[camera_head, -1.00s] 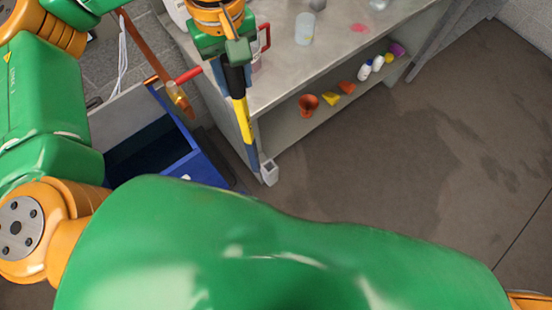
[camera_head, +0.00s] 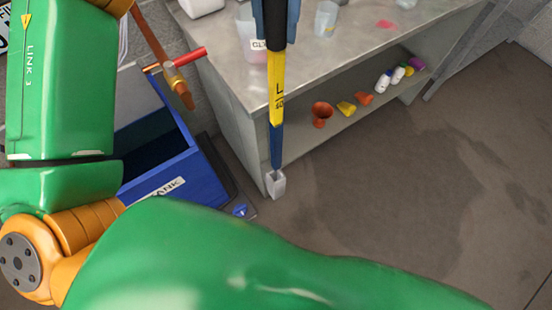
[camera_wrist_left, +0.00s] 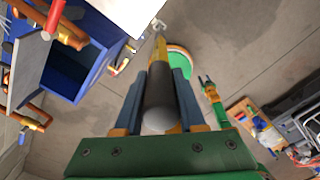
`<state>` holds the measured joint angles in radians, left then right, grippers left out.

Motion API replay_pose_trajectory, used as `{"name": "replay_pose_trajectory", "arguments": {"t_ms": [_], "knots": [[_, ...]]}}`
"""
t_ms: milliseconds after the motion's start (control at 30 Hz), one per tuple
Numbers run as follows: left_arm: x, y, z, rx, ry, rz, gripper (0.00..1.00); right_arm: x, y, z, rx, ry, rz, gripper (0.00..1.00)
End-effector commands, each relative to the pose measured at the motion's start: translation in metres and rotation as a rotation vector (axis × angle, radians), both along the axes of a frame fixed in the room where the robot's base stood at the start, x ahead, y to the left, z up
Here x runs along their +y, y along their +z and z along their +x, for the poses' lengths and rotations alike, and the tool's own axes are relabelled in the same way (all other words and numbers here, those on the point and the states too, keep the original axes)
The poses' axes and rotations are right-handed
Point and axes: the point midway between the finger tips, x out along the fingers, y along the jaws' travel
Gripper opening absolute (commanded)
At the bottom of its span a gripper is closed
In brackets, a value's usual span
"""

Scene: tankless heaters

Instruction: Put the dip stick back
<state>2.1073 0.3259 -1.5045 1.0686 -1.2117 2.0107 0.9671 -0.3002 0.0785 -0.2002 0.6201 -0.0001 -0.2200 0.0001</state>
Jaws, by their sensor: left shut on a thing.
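My left gripper (camera_head: 276,40) is shut on the black handle of the dip stick (camera_head: 277,85). The stick hangs from it with a yellow middle, a blue lower shaft and a small white cup (camera_head: 275,184) at its end. It hangs in front of the workbench corner, right of and apart from the blue tank. In the left wrist view, the black handle (camera_wrist_left: 158,105) sits between the two fingers. My right gripper (camera_wrist_left: 206,80) shows small in the left wrist view, with its two dark fingers apart and nothing seen between them.
The open blue tank (camera_head: 168,190) stands at left, beside a copper pipe with a red-handled valve (camera_head: 183,60). The grey workbench (camera_head: 350,40) holds beakers (camera_head: 327,18). Its lower shelf holds orange and yellow cups and small bottles (camera_head: 383,80). The floor at right is clear.

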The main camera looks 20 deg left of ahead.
Motion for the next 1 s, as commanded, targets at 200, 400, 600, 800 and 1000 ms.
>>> {"name": "replay_pose_trajectory", "arguments": {"t_ms": [200, 400, 600, 800, 1000], "knots": [[0.0, -0.083, 0.0, 0.005, -0.003, -0.002, 0.0, 0.0, -0.047, 0.0, 0.0, 0.0, 0.0, 0.5], [0.001, -0.125, 0.0, 0.003, -0.003, 0.0, 0.0, 0.0, -0.06, 0.0, 0.0, 0.0, -0.001, 0.5], [0.001, -0.165, 0.0, 0.003, -0.002, 0.002, 0.0, -0.001, -0.068, 0.0, 0.001, 0.0, -0.001, 0.5], [0.001, -0.204, 0.0, 0.003, -0.002, 0.001, 0.0, -0.001, -0.069, 0.0, 0.001, 0.0, -0.002, 0.5], [0.001, -0.223, 0.0, 0.001, -0.002, 0.0, 0.0, -0.001, -0.068, 0.0, 0.001, 0.0, -0.002, 0.5]]}}
